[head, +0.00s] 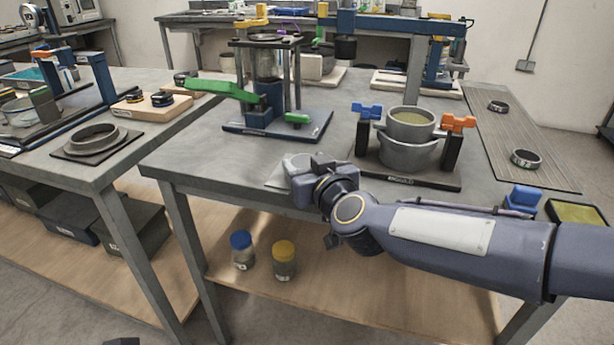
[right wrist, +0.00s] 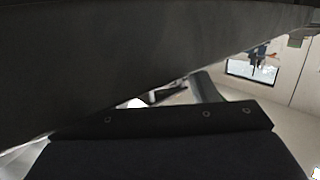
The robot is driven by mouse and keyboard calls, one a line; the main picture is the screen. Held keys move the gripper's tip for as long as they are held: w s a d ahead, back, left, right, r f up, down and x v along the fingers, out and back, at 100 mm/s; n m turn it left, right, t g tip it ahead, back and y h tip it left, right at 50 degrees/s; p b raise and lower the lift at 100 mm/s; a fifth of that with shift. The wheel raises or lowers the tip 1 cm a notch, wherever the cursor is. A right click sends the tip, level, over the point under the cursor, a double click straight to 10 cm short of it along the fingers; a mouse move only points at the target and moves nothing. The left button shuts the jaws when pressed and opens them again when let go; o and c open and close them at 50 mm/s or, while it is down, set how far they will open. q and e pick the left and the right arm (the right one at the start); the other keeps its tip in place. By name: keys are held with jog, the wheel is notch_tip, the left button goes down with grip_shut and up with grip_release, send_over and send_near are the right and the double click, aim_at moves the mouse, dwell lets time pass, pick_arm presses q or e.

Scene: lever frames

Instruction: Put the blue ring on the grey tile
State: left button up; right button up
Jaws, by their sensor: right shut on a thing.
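My right gripper (head: 318,168) is low over the front edge of the middle workbench, its arm coming in from the right. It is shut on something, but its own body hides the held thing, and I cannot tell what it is. A pale grey flat piece (head: 280,176), which may be the grey tile, lies on the bench just left of the gripper and is partly hidden by it. I cannot make out a blue ring in either view. Dark surfaces fill most of the right wrist view, and no fingertips show there. My left gripper is not in view.
Right of the gripper stands a grey pot (head: 408,152) in a stand with blue and orange clamps. Behind is a press (head: 267,100) with a green lever. Two dark rings (head: 525,158) (head: 498,106) lie on a ribbed mat (head: 545,175). Jars (head: 284,262) stand on the lower shelf.

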jog(key=shift+f, duration=0.1)
jog(key=shift+f, duration=0.1)
jog(key=o, duration=1.1)
jog(key=shift+r, duration=0.2)
jog(key=p+v, duration=0.3)
jog(key=v, duration=0.9)
jog(key=shift+f+p, duration=0.1)
jog(key=shift+p, duration=0.3)
